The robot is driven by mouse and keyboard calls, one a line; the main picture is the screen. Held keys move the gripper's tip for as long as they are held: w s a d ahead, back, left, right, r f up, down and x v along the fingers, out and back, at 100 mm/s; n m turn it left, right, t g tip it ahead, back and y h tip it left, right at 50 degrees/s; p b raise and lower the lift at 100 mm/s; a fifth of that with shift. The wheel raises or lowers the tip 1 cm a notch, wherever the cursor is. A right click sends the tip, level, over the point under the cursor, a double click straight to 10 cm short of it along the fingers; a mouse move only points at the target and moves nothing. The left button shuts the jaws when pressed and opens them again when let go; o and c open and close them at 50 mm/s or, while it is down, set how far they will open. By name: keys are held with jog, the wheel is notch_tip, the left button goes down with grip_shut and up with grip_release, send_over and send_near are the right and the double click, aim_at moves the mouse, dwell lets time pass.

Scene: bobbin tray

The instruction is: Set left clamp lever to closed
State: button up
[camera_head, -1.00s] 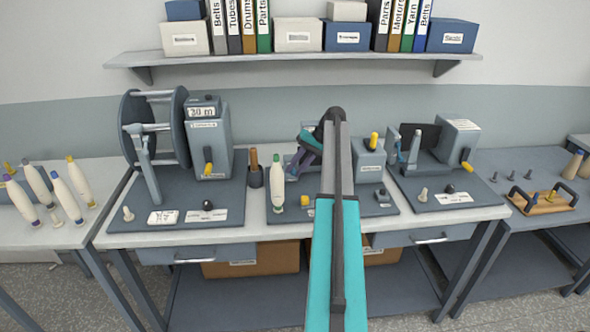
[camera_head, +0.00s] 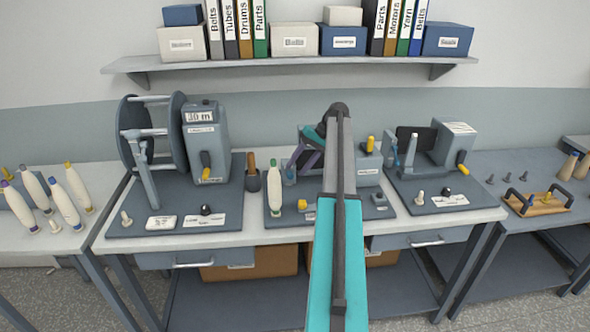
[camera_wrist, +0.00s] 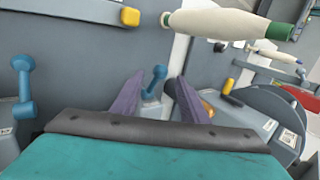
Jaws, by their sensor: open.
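The left clamp lever (camera_wrist: 154,82) is blue with a round knob and rises from a small pale base on the middle winding unit. It also shows in the head view (camera_head: 289,174), just right of the white bobbin with a green tip. My gripper (camera_wrist: 160,78) is open, with its purple fingers on either side of the lever and a gap to each; contact is not clear. In the head view my gripper (camera_head: 302,160) is partly hidden by my arm. A second blue lever (camera_wrist: 23,88) stands at the left of the wrist view.
The green-tipped bobbin (camera_wrist: 228,25) lies across the wrist view close beyond the fingers. A yellow knob (camera_head: 302,205) sits on the middle base plate. A dark cup with a brown-handled tool (camera_head: 253,181) stands left of the bobbin. Winding machines flank the middle unit.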

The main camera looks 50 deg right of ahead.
jog(key=shift+p+v, duration=0.5)
jog(key=shift+v, duration=1.4)
